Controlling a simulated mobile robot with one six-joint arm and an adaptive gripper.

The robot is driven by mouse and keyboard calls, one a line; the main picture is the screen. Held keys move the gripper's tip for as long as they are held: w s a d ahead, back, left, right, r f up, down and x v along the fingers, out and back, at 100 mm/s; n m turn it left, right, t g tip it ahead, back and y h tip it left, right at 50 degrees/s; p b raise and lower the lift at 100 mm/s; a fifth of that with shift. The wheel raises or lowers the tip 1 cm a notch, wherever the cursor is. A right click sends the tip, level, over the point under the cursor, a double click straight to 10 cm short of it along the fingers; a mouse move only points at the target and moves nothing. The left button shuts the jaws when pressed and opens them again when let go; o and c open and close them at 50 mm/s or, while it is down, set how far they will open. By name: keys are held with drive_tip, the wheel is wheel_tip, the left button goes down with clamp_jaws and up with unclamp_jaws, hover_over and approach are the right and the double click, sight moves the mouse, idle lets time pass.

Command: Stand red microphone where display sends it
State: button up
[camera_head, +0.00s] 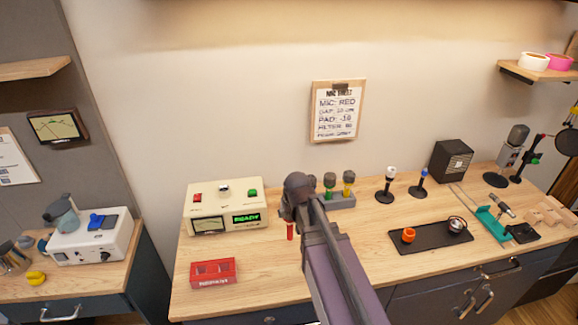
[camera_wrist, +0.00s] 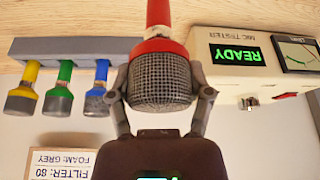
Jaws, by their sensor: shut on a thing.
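My gripper (camera_head: 298,203) is shut on the red microphone, over the bench between the tester and the rack. In the wrist view my gripper (camera_wrist: 160,97) has its fingers on both sides of the grey mesh head of the red microphone (camera_wrist: 158,80). The red microphone's handle (camera_head: 290,231) points down below my gripper, roughly upright; I cannot tell whether it touches the bench. The cream mic tester (camera_head: 230,192) shows a green READY display (camera_head: 246,218). The wall note (camera_head: 338,112) reads MIC: RED, with smaller lines below.
The grey rack (camera_head: 343,201) holds green (camera_head: 329,182) and yellow (camera_head: 348,181) microphones; the wrist view also shows a blue one (camera_wrist: 101,72). A red box (camera_head: 213,273) lies in front of the tester. A black tray (camera_head: 420,247) and small stands (camera_head: 385,194) are right.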

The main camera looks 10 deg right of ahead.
drive_tip(key=shift+a, duration=0.15)
drive_tip(key=shift+w+r, duration=0.25)
drive_tip(key=shift+w, duration=0.3)
drive_tip(key=w+d+r+p, duration=0.1)
drive_tip(key=w+r+p, duration=0.2)
drive_tip(key=w, duration=0.4)
drive_tip(key=w+d+r+p, duration=0.2)
drive_tip(key=w+r+p, duration=0.1)
drive_tip(key=w, duration=0.4)
drive_tip(key=shift+w+d+r+p, duration=0.15)
drive_tip(key=shift+w+d+p, duration=0.05)
drive_tip(key=shift+w+p, duration=0.2)
drive_tip(key=shift+s+f, duration=0.1)
drive_tip(key=shift+f, duration=0.1)
wheel_tip(320, 180, down, 8)
drive_tip(key=b, duration=0.8)
drive_tip(key=shift+r, duration=0.15)
